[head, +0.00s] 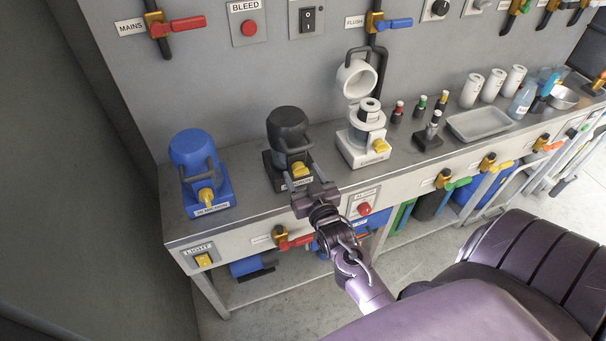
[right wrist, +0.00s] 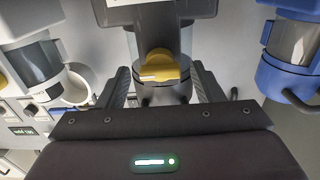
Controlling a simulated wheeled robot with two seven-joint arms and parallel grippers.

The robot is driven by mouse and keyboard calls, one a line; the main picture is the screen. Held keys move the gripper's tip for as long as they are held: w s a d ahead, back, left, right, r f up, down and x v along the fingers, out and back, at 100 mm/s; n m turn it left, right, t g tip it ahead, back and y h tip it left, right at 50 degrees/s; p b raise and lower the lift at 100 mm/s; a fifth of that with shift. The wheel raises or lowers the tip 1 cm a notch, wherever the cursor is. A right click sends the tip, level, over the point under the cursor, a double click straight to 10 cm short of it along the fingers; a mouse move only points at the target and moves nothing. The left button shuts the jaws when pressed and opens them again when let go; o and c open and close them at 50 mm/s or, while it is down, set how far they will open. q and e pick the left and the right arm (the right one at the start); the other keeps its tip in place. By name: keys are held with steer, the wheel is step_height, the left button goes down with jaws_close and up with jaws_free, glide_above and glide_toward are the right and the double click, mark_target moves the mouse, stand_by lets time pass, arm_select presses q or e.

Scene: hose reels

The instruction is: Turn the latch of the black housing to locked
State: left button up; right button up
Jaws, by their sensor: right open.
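The black housing (head: 288,128) stands on the bench between a blue one and a white one, its lid closed down. Its yellow latch (head: 300,169) is on the front, just above the label. In the right wrist view the latch (right wrist: 160,66) carries a short pale mark. My right gripper (head: 303,182) is open in front of the black housing. In the right wrist view its fingers (right wrist: 162,85) stand on either side of the latch, with visible gaps, not gripping it. The gripper partly hides the label. My left gripper is not in view.
The blue housing (head: 190,150) stands to the left and the white housing (head: 362,135), with its lid up, to the right. A red alarm button (head: 364,208) and a red-handled valve (head: 295,241) are on the bench front below. A grey tray (head: 480,123) lies farther right.

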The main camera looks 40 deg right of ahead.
steer(key=c, duration=1)
